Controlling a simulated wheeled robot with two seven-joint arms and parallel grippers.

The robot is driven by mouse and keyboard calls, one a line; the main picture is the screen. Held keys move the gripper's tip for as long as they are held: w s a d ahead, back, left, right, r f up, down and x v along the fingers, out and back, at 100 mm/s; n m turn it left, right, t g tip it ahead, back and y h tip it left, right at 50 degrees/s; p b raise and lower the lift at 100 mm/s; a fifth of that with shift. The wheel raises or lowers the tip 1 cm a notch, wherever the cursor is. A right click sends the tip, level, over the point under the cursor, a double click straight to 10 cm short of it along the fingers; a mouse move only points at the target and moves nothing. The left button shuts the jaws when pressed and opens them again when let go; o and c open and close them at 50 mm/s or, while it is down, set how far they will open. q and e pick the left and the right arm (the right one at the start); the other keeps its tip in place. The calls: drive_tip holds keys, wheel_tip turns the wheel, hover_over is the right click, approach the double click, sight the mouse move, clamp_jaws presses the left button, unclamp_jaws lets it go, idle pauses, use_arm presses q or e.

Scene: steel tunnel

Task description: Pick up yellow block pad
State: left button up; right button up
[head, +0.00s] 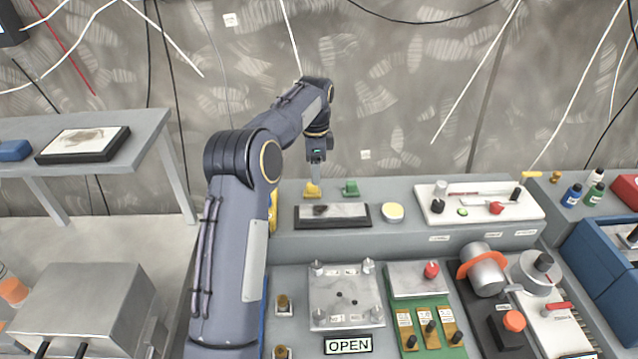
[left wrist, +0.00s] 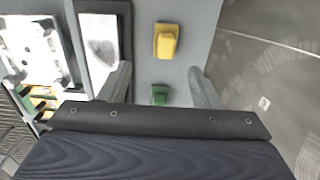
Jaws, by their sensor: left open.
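The yellow block pad (head: 312,191) is a small yellow piece with a raised top, standing on the grey raised shelf behind the dark-framed plate. It also shows in the left wrist view (left wrist: 166,42), just beyond the fingertips and roughly midway between them. My left gripper (head: 317,172) points down over the pad in the head view, with its fingers apart and nothing held. In the left wrist view the left gripper (left wrist: 160,72) has a green block (left wrist: 159,95) showing between its fingers, lower than the pad. My right gripper is not in view.
The green block (head: 350,188) stands just right of the pad. The dark-framed plate (head: 332,216) lies in front, with a pale yellow disc (head: 393,212) beside it. A white tray (head: 480,203) with tools is farther right. The wall rises close behind the shelf.

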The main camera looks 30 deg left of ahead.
sight(312, 192)
use_arm(q)
drive_tip(key=shift+w+f, duration=0.1)
drive_tip(key=shift+f, duration=0.2)
drive_tip(key=f, duration=0.3)
drive_tip(key=a+f+p, duration=0.1)
drive_tip(key=f, duration=0.2)
drive_tip(key=shift+a+f, duration=0.1)
drive_tip(key=shift+a, duration=0.05)
drive_tip(key=shift+f, duration=0.4)
drive_tip(key=c, duration=1.1)
drive_tip(key=shift+o, duration=0.2)
